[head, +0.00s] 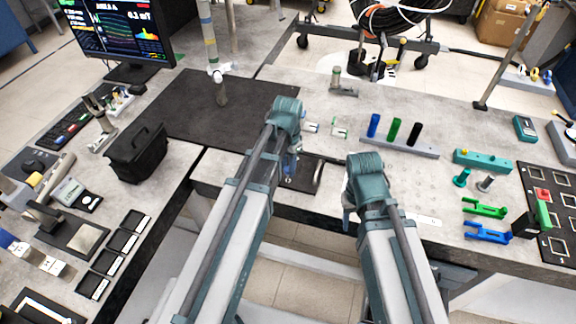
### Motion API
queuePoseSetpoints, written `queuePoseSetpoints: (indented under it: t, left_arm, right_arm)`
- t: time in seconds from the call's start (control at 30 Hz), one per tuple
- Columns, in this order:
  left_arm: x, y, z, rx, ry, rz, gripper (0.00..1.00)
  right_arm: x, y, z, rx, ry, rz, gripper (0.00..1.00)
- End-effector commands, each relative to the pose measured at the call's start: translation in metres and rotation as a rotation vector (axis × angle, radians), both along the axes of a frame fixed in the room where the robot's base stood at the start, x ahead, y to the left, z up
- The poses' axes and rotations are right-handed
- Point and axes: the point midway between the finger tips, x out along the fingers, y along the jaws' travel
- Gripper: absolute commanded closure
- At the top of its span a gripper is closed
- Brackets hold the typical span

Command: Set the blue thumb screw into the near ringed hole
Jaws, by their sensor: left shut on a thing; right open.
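My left gripper (289,178) points down over a small dark plate (304,187) at the front edge of the bench. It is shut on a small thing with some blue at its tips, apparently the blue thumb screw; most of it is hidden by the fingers. A grey upright ring or loop (318,175) stands at the plate's right side. I cannot make out the near ringed hole. My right gripper (347,213) is open, low at the bench's front edge, mostly hidden behind its own wrist.
A grey rail (385,143) holds blue, green and black upright pegs. A teal block (482,160) and green and blue forked parts (487,235) lie at right. A black mat (190,108), a black case (137,152) and a monitor (115,35) are at left.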

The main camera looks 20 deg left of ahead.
Motion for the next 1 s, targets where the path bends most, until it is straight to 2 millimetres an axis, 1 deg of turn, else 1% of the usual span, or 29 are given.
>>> queuePoseSetpoints:
  t: [0.03,0.4,1.0]
  left_arm:
    - [0.0,0.0,-0.004,0.0,0.0,0.0,1.0]
    - [0.0,0.0,-0.017,0.0,0.0,0.0,1.0]
    - [0.0,0.0,-0.017,0.0,0.0,0.0,1.0]
  right_arm:
    - [0.0,0.0,-0.004,0.0,0.0,0.0,0.5]
    - [0.0,0.0,-0.017,0.0,0.0,0.0,0.5]
    - [0.0,0.0,-0.017,0.0,0.0,0.0,0.5]
